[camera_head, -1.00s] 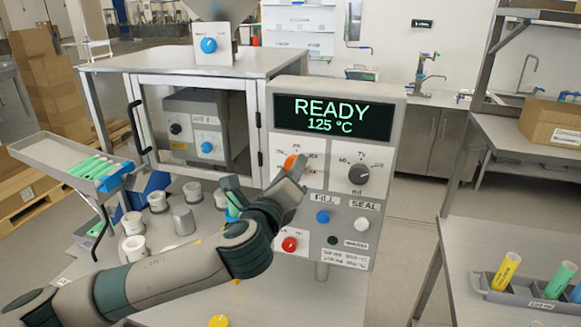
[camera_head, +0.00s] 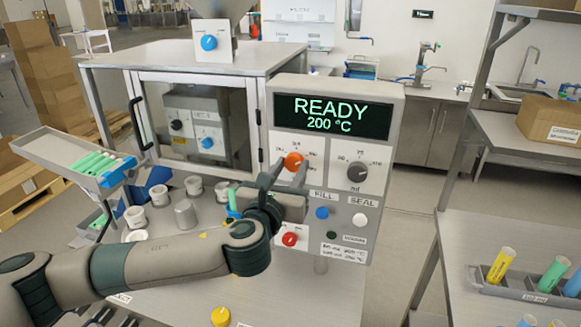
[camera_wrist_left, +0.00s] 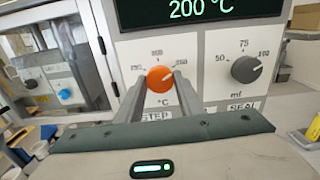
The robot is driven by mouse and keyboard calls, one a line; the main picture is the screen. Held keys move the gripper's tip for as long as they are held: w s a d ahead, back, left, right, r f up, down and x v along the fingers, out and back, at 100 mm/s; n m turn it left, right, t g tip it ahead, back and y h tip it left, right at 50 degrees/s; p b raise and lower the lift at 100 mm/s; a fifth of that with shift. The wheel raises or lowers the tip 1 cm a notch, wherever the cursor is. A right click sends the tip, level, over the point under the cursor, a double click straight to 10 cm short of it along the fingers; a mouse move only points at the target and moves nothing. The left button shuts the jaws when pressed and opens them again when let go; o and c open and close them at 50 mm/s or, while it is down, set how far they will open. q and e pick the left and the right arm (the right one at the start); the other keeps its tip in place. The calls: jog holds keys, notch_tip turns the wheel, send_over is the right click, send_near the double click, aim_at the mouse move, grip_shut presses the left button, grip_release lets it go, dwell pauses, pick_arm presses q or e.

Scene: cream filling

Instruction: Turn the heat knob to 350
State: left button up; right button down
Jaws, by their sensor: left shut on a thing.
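The heat knob, orange (camera_head: 293,161), is on the left dial of the control panel (camera_head: 325,180). In the left wrist view the orange knob (camera_wrist_left: 160,79) sits between the two fingers, above a °C mark. My left gripper (camera_head: 288,172) is shut on this knob; in the wrist view its fingertips (camera_wrist_left: 160,85) meet the knob's two sides. The display (camera_head: 333,115) reads READY and 200 °C. Some of the scale figures are too blurred to read. My right gripper is not in view.
A grey ml knob (camera_head: 358,173) is right of the heat knob. A blue button (camera_head: 322,213), a white button (camera_head: 361,225) and a red knob (camera_head: 289,239) are below. White cups (camera_head: 134,217) stand left of the arm.

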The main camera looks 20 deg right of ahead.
pick_arm(q)
jog(key=shift+f, duration=0.1)
dwell(0.4)
jog(key=o, duration=1.1)
jog(key=shift+c, duration=0.2)
jog(key=shift+s, duration=0.1)
jog(key=b+v, duration=0.6)
jog(key=v, duration=1.1)
jog(key=shift+a, duration=0.15)
